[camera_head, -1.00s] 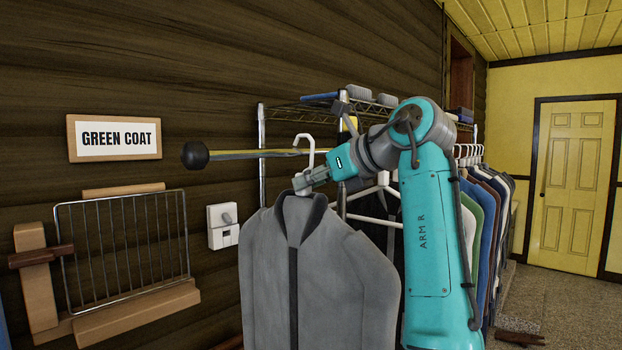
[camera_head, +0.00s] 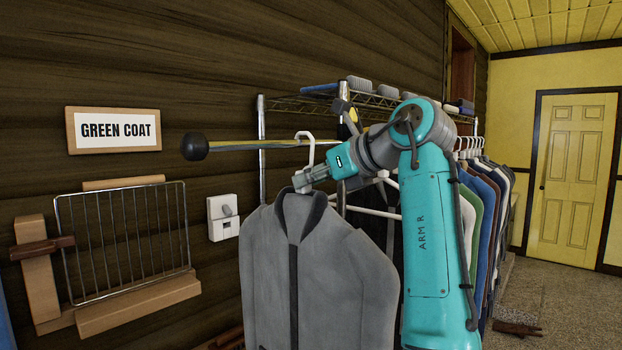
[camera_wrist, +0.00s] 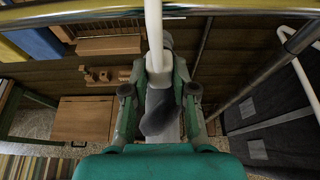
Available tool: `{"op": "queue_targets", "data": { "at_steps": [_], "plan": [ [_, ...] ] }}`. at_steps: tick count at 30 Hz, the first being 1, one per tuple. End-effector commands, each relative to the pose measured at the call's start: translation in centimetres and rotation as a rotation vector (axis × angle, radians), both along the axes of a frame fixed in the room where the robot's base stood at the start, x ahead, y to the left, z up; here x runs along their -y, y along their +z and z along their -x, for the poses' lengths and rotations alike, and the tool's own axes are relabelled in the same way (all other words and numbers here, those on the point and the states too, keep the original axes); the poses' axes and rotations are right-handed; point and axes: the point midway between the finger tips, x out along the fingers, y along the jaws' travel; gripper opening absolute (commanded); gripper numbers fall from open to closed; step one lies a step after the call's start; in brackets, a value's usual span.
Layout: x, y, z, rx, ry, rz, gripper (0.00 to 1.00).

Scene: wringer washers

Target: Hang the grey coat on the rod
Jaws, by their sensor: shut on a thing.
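The grey coat (camera_head: 340,270) hangs upright from a white hanger (camera_head: 311,152) in the head view. My gripper (camera_head: 303,183) is shut on the hanger's neck, just above the collar. The rod (camera_head: 255,145) is a yellow bar with a black ball (camera_head: 195,147) at its left end. The hook's top shows slightly above the rod's line; I cannot tell whether it is around the rod or in front of it. In the wrist view, the white hanger (camera_wrist: 153,35) runs up from between my fingers (camera_wrist: 160,95) and crosses the rod (camera_wrist: 60,12) at the top.
A sign (camera_head: 114,130) reading "GREEN COAT" is on the wood wall at left, above a wire rack (camera_head: 125,240). A white switch box (camera_head: 223,217) is beside it. A wire shelf (camera_head: 380,103) stands behind my arm. Several coats (camera_head: 485,210) hang at right, before a yellow door (camera_head: 572,180).

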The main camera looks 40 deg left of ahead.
Motion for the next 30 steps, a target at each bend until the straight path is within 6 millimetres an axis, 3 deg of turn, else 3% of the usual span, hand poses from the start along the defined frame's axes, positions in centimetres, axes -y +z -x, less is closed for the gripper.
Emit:
{"op": "queue_targets", "data": {
  "at_steps": [23, 24, 27, 30],
  "plan": [
    [0.01, -0.58, 0.04, 0.002, 0.001, -0.003, 0.00],
    [0.02, -0.59, 0.04, 0.002, 0.001, -0.003, 0.37],
    [0.01, -0.61, 0.03, 0.001, 0.000, -0.002, 0.56],
    [0.00, -0.65, 0.02, 0.001, 0.000, -0.001, 0.56]
  ]
}}
